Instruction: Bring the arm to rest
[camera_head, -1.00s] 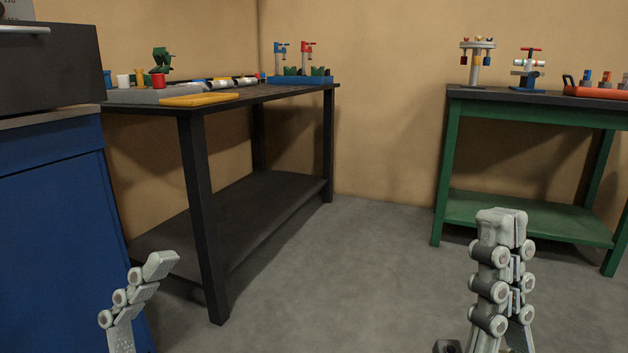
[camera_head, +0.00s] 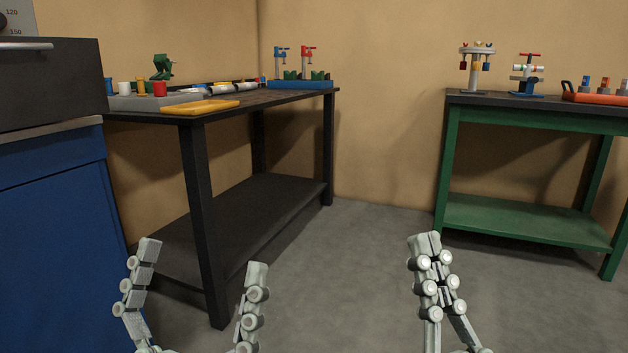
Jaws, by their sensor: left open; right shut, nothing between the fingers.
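My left gripper (camera_head: 203,258) is at the lower left of the head view, in front of the black table. Its two grey fingers stand wide apart and point up, with nothing between them. My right gripper (camera_head: 424,242) is at the lower middle right, above the grey floor. Its fingers are closed together, point up and hold nothing. Both grippers are apart from the tables. My upper arm links are out of view.
A black table (camera_head: 200,210) at the left bears a yellow board (camera_head: 200,106), a grey tray with coloured cups and a blue stand (camera_head: 300,84). A blue cabinet (camera_head: 55,240) stands at far left. A green table (camera_head: 525,118) stands at right. Floor between is clear.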

